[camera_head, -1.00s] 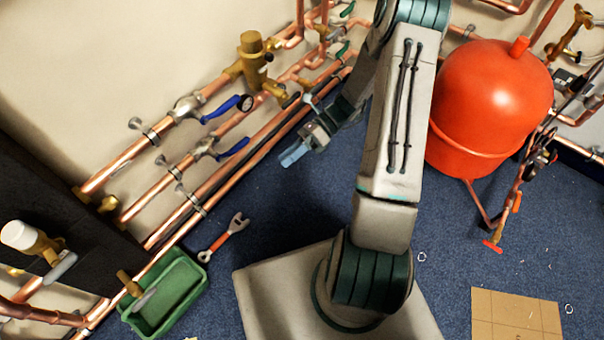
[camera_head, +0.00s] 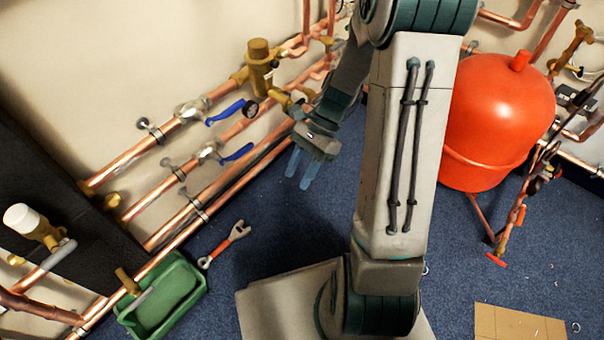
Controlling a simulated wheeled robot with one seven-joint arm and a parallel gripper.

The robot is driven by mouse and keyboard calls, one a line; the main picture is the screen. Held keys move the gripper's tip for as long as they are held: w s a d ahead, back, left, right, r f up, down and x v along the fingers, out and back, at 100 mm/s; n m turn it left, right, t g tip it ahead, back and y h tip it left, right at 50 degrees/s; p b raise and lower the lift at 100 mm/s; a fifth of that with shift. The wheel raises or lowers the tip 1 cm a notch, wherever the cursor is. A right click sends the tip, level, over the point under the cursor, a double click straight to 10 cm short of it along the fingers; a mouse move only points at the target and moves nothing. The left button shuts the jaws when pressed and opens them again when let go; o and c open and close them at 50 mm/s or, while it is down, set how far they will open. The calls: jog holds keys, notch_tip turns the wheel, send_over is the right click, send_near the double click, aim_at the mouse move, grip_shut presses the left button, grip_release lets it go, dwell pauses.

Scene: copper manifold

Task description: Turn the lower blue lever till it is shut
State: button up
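The lower blue lever (camera_head: 237,153) sits on a valve (camera_head: 208,152) in the lower of two copper pipes on the wall. It points right and slightly up, roughly along its pipe. The upper blue lever (camera_head: 226,112) sits on the pipe above, also roughly along it. My gripper (camera_head: 303,172) is to the right of the lower lever, apart from it. Its two blue-grey fingers point down and left, with a narrow gap between them and nothing held. How far it stands from the wall is hard to tell.
A red tank (camera_head: 497,120) stands at the right. A green tray (camera_head: 188,306) and a red-handled wrench (camera_head: 224,243) lie on the blue floor. More copper pipes run below the levers.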

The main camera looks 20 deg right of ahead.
jog(key=shift+s+r+n, duration=0.2)
jog(key=shift+s+n, duration=0.05)
jog(key=shift+n, duration=0.05)
